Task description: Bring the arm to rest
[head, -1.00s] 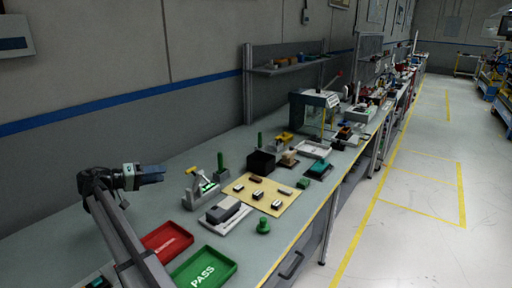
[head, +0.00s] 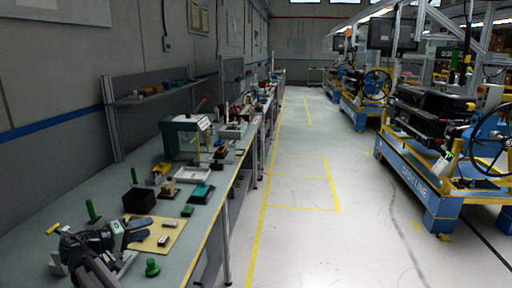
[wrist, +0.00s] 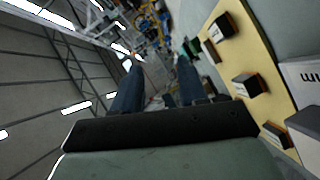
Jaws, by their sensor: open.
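My gripper (head: 138,231) shows at the lower left of the head view, above the workbench and in front of the tan board. In the wrist view its two dark blue fingers (wrist: 157,82) stand apart with nothing between them. The gripper is tilted: the wrist view looks along the bench, with the picture turned on its side. My arm's lower links are cut off by the bottom edge of the head view.
The tan board (head: 170,236) carries small black-and-white blocks (head: 163,241). Near it are a black box (head: 139,200), a green knob (head: 152,267) and a green post (head: 91,211). A machine frame (head: 184,139) stands farther back. The aisle floor (head: 300,240) at right is clear.

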